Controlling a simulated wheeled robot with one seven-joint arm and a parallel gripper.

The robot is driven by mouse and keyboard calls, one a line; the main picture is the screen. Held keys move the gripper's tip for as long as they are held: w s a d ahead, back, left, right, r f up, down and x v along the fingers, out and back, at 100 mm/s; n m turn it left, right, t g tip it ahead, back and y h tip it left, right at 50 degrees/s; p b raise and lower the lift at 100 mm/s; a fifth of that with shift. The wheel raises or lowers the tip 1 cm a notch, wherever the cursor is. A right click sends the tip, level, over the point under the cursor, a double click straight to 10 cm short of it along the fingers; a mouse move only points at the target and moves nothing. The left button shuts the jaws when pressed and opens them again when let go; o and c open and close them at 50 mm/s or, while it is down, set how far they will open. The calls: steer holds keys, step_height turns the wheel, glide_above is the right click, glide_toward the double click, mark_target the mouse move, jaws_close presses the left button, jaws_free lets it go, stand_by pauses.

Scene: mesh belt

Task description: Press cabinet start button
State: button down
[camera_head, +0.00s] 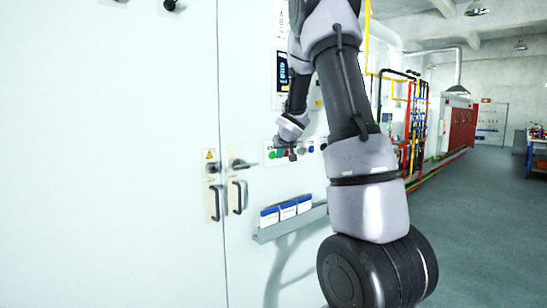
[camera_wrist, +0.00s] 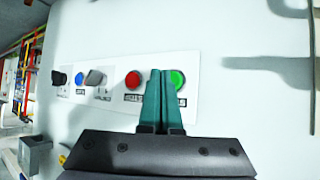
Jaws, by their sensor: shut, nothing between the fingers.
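The pale cabinet (camera_head: 150,130) carries a white button panel (camera_head: 313,143). In the wrist view the panel (camera_wrist: 115,108) appears turned around, with a green button (camera_wrist: 179,78) at right and a red button (camera_wrist: 133,79) beside it. The green button (camera_head: 272,155) is at the panel's left end in the head view. My gripper (camera_head: 291,153) is in front of the panel. In the wrist view its teal fingers (camera_wrist: 161,73) are shut and empty, with tips between the red and green buttons, partly covering the green one's edge. I cannot tell whether they touch.
A blue button (camera_wrist: 80,77) and a grey knob (camera_wrist: 95,77) are on the same panel. Cabinet door handles (camera_head: 237,197) stick out to the left. A shelf with blue-white boxes (camera_head: 288,211) is below. Open floor (camera_head: 470,220) lies to the right.

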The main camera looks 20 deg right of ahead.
steer(key=shift+w, duration=0.15)
stand_by(0.7)
steer(key=shift+w+a, duration=0.1)
steer(key=shift+w, duration=0.15)
steer(key=shift+w+a, duration=0.2)
steer(key=shift+w, duration=0.25)
stand_by(0.6)
steer(key=shift+s, duration=0.1)
steer(key=shift+s+d, duration=0.3)
steer(key=shift+s, duration=0.45)
steer(key=shift+s+d, duration=0.3)
steer(key=shift+s, duration=0.5)
steer(key=shift+s+d, duration=0.25)
steer(key=shift+s, duration=0.5)
steer(key=shift+s+d, duration=0.3)
steer(key=shift+s, duration=0.5)
